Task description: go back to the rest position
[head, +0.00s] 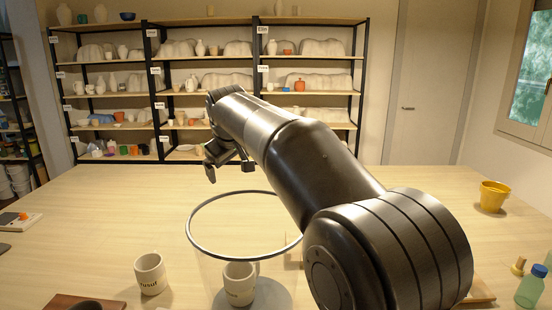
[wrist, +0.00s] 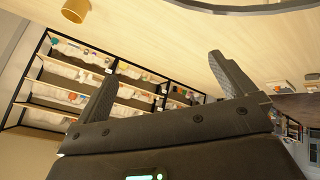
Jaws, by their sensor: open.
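My gripper (head: 214,163) is raised above the far part of the wooden table (head: 120,205) in the head view, with my arm reaching over the table from the lower right. In the wrist view, my gripper's two fingers (wrist: 165,82) stand wide apart with nothing between them. The wrist view is tilted and looks past the table toward the shelves.
A clear cylinder with a dark rim (head: 190,232) stands below my arm, with a mug (head: 239,285) seen through it. Another mug (head: 150,275) stands to its left. The table's far left is clear.

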